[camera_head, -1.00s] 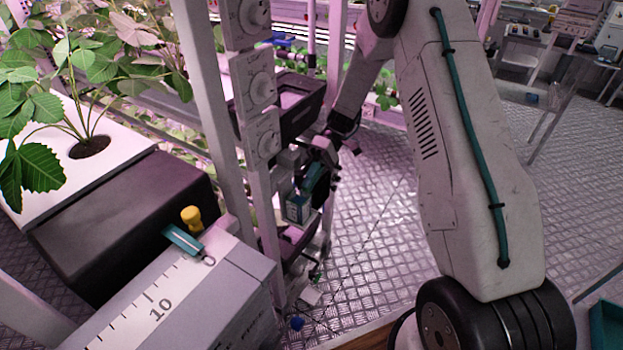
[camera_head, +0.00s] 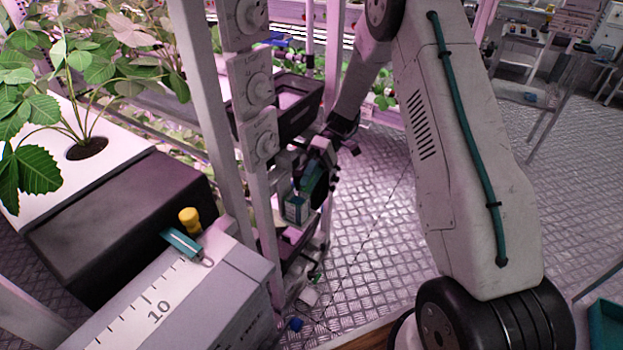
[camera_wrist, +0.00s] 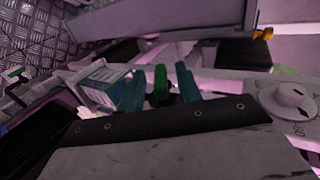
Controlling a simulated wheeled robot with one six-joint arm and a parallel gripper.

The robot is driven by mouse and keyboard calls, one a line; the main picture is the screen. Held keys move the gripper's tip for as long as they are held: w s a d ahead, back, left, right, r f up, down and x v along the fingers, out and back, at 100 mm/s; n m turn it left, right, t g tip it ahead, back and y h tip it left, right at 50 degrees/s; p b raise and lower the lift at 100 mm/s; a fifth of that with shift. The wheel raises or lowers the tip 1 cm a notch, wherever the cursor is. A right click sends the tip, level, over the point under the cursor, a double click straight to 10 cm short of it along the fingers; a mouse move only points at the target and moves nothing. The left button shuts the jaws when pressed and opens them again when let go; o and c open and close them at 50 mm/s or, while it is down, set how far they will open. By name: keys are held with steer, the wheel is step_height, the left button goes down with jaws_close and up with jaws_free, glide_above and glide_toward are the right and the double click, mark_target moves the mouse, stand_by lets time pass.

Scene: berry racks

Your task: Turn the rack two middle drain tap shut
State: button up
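My gripper (camera_wrist: 160,88) shows in the wrist view as two teal fingers pointing away from the camera. A green tap handle (camera_wrist: 160,80) stands between them, with a narrow gap on each side. The gripper looks open around the handle, apart from it. In the head view my gripper (camera_head: 313,178) is beside the rack post, below the dials; the handle is hidden there. A box with a printed label (camera_wrist: 101,82) is left of the fingers in the wrist view. Another green handle (camera_wrist: 17,74) is at its far left. I cannot read a rack number.
White dials (camera_head: 262,136) are mounted on the post (camera_head: 265,215) just left of the gripper; one dial (camera_wrist: 288,97) is at right in the wrist view. Textured floor (camera_head: 385,240) is open to the right.

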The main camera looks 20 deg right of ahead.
steer(key=v, duration=0.7)
steer(key=shift+w+d+r, duration=0.15)
steer(key=shift+w+d, duration=0.1)
steer(key=shift+d, duration=0.05)
